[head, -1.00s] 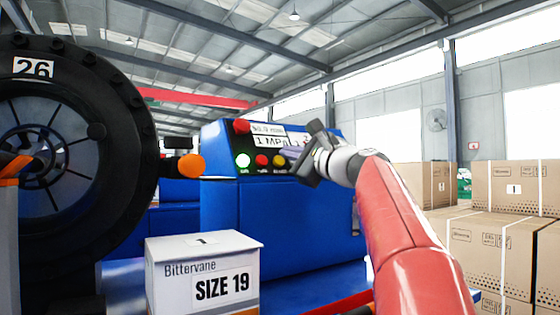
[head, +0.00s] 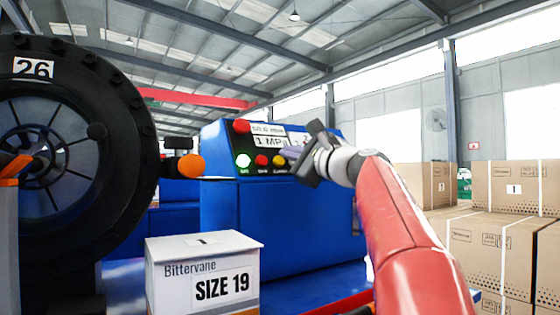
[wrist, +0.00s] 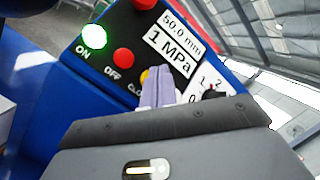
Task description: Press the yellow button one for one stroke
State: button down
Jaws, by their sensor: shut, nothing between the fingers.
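The yellow button (head: 279,160) is on the black panel of the blue machine, right of a red button. In the wrist view a small part of the yellow button (wrist: 145,75) shows beside the fingertips, and the rest is hidden behind them. Its label begins "CLO". My gripper (head: 288,153) is shut and empty, with its pale purple fingers pointing at the panel near this button. In the wrist view the fingertips (wrist: 158,72) overlap the button's right side. I cannot tell whether they touch it.
A lit green ON button (wrist: 94,37) and a red OFF button (wrist: 123,56) sit left of the yellow one. A larger red button (head: 241,126) is above. A dial (wrist: 212,93) is right of the fingers. A white box (head: 203,275) stands in front.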

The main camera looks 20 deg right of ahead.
dwell(0.7)
jog(key=shift+w+f, duration=0.2)
jog(key=shift+w, duration=0.15)
jog(key=shift+w+a+f, duration=0.15)
jog(key=shift+w+f, duration=0.15)
jog(key=shift+w, duration=0.1)
dwell(0.6)
dwell(0.4)
jog(key=shift+s+r, duration=0.5)
jog(key=shift+s, duration=0.25)
jog(key=s+r, duration=0.1)
jog(key=s, duration=0.1)
jog(key=s+d+r+p, duration=0.1)
jog(key=s, duration=0.1)
jog(key=shift+r, duration=0.4)
dwell(1.7)
